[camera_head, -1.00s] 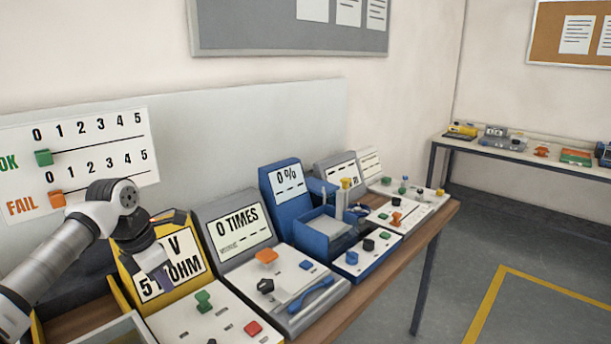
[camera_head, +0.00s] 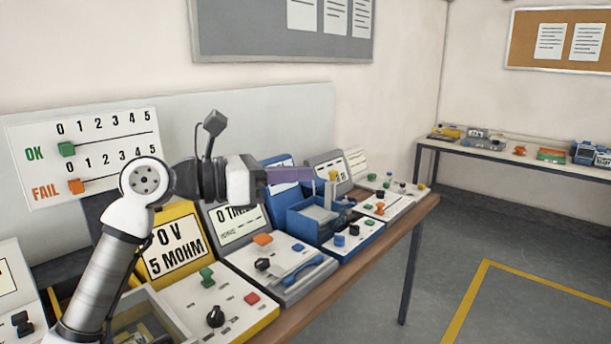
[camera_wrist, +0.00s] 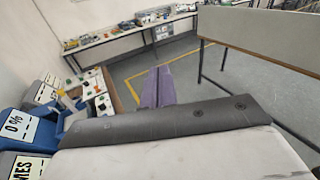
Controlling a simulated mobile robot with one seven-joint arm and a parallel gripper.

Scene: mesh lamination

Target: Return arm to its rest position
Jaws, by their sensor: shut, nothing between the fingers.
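My gripper (camera_head: 290,174) is in the head view, raised above the workbench and pointing right, in front of the blue station. Its purple fingers are together with nothing between them. They also show in the wrist view (camera_wrist: 158,88), with open floor and a far bench beyond them. My arm bends at a raised white joint at the left. The gripper hides part of the blue station's display and the top of the grey "0 TIMES" station (camera_head: 236,222).
Below stand the yellow "0 V 5 MOHM" station (camera_head: 182,250) and the blue station (camera_head: 318,222). The OK/FAIL board (camera_head: 90,150) is behind my arm. A far bench (camera_head: 500,150) carries several devices. A grey table panel (camera_wrist: 262,38) shows at right in the wrist view. Floor between is clear.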

